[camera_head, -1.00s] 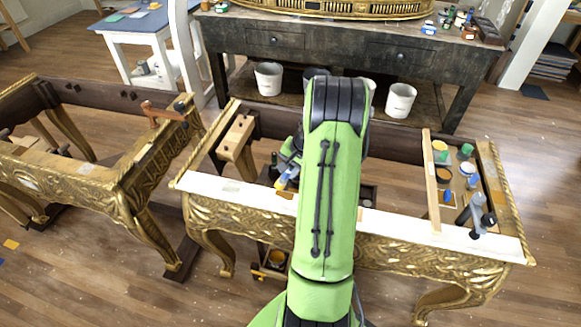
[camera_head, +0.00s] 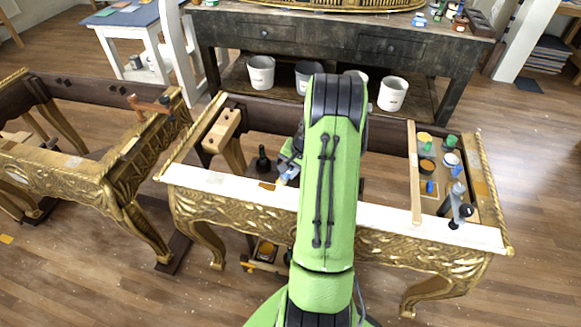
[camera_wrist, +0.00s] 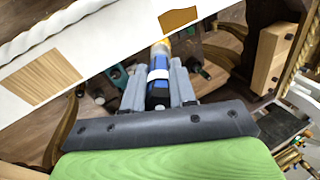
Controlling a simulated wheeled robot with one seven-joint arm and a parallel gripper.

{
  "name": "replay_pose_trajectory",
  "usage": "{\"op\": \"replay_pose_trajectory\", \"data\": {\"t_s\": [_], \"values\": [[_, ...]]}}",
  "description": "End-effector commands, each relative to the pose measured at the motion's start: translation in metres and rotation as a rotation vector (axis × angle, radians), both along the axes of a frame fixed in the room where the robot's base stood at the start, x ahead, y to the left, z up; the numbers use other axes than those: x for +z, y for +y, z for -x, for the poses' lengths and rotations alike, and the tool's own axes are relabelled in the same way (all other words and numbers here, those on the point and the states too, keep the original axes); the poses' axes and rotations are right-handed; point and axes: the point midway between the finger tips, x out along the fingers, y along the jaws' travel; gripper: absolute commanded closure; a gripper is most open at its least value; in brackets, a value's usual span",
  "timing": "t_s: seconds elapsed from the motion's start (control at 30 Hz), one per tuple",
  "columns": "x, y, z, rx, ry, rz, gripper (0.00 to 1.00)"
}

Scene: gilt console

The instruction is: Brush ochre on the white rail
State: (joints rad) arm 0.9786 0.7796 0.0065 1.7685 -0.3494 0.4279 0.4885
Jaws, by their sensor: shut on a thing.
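The white rail (camera_head: 400,228) is the front top edge of the gilt console (camera_head: 385,250). An ochre-brown patch (camera_head: 266,186) lies on it left of my gripper, and it also shows in the wrist view (camera_wrist: 178,18). The wrist view also shows a bare wood-coloured patch (camera_wrist: 42,78) on the rail. My gripper (camera_wrist: 158,92) is shut on a brush with a blue, white-banded handle (camera_wrist: 159,74). The brush's yellowish end (camera_wrist: 161,48) points at the rail's edge; I cannot tell whether it touches. My arm hides the middle of the rail.
A tray (camera_head: 429,196) with several paint pots, including an ochre one (camera_head: 425,137), stands at the console's right. A wooden strip (camera_head: 414,175) lies beside it. Dark-and-grey tools (camera_head: 456,208) stand at the right front. A wooden block (camera_head: 221,130) is at the left; a second gilt frame (camera_head: 120,180) stands farther left.

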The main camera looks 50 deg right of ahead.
Motion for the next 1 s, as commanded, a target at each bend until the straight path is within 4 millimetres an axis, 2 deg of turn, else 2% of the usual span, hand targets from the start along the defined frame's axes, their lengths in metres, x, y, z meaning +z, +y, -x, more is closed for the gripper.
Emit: {"op": "replay_pose_trajectory", "data": {"t_s": [0.07, 0.33, 1.0], "values": [[0.006, 0.003, 0.000, 0.004, 0.005, -0.007, 1.00], [0.062, 0.005, -0.003, 0.008, 0.001, 0.000, 1.00], [0.100, 0.013, -0.011, 0.017, 0.001, 0.000, 1.00]]}}
